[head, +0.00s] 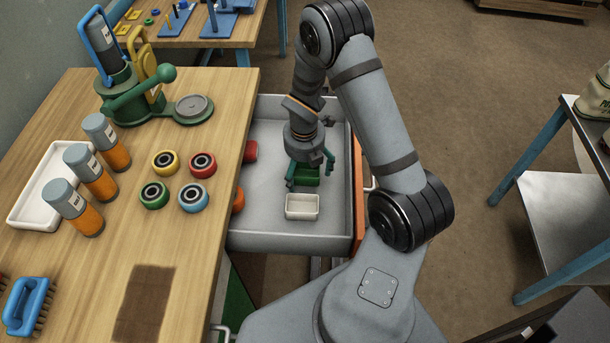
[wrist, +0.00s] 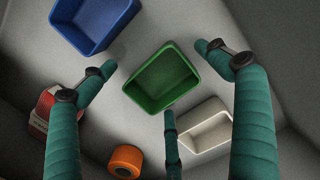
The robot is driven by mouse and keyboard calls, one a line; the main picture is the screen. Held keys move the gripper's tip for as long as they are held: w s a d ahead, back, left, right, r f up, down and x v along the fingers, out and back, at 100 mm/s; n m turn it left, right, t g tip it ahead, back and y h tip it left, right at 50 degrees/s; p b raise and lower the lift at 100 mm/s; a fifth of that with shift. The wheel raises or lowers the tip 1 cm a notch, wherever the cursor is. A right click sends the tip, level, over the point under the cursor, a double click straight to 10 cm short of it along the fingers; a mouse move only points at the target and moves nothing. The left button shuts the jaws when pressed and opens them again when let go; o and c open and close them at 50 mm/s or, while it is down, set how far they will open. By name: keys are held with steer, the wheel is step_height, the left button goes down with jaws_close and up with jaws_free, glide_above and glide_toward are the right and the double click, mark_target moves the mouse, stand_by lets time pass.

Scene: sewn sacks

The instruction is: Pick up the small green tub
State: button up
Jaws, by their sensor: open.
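The small green tub (head: 307,180) lies inside the open grey drawer (head: 335,240), partly hidden by my gripper (head: 309,168) in the head view. In the wrist view the green tub (wrist: 162,80) is empty, its open top faces the camera, and it sits rotated near the middle. My gripper (wrist: 158,72) has green fingers spread apart around the tub's outline, one at left, one at right and one below. No finger is clearly touching it. How far the fingertips are above the tub is hard to tell.
A white tub (head: 302,207) stands close to the green one. A blue tub (wrist: 88,25) is on its other side. An orange roll (wrist: 126,162) and a red object (wrist: 42,112) lie nearby in the drawer. The wooden table (head: 215,110) borders the drawer at left.

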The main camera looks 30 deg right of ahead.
steer(key=shift+c, duration=0.9)
steer(key=c, duration=1)
